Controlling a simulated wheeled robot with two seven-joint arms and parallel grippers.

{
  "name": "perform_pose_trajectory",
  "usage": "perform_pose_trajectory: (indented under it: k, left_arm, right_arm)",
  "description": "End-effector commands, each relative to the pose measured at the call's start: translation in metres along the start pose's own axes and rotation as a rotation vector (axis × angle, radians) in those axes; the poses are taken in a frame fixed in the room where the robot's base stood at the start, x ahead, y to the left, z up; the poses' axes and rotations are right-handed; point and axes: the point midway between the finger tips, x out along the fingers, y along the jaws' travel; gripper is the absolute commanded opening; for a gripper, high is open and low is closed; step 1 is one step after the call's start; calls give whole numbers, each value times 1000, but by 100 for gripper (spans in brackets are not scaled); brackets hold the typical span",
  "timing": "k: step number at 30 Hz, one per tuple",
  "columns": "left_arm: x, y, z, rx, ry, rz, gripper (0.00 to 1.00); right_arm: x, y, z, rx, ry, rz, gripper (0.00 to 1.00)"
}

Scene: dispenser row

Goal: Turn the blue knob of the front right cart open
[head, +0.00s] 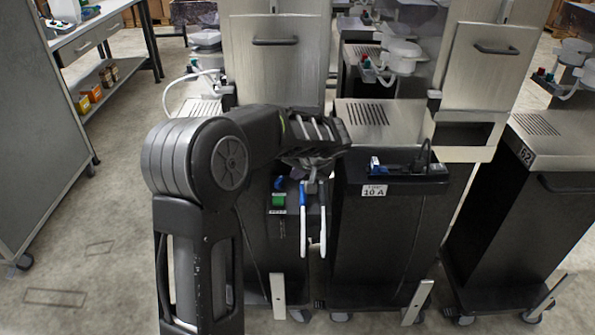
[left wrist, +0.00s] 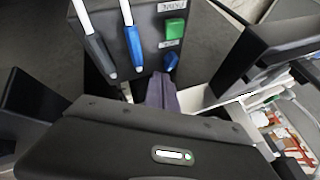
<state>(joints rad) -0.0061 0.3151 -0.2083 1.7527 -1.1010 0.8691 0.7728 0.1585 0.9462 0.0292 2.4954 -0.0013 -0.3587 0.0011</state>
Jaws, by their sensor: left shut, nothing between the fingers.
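The small blue knob (head: 279,183) sits on the dark panel of the cart behind my left arm, just above a green switch (head: 278,200). In the left wrist view the blue knob (left wrist: 171,62) is below the green switch (left wrist: 176,28). My left gripper (head: 312,165) is in front of this cart's upper part, to the right of the knob. Its shut, empty fingers (left wrist: 161,92) show just below the knob in the left wrist view; I cannot tell whether they touch it. The knob's turn angle is unclear. My right gripper is not in view.
A blue-handled white tube (head: 302,205) and a dark-handled one (head: 323,215) hang beside the knob. The cart labelled 10 A (head: 375,191) stands to the right, with cart 62 (head: 527,157) further right. The floor at left is open beside a grey cabinet (head: 38,120).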

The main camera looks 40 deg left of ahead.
Motion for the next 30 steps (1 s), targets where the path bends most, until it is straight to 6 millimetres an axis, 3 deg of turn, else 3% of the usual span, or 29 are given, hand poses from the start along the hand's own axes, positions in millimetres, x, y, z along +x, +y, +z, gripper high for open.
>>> perform_pose_trajectory:
  k: [6,13,26,30]
  left_arm:
    - [38,-1,0,0,-4,-2,0]
    - [68,-1,0,-1,-2,-1,0]
    - [74,0,0,-2,0,0,0]
    - [80,-1,0,-37,-17,-21,0]
  right_arm:
    - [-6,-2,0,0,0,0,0]
    - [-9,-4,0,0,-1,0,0]
    - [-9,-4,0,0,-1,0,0]
    - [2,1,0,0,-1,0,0]
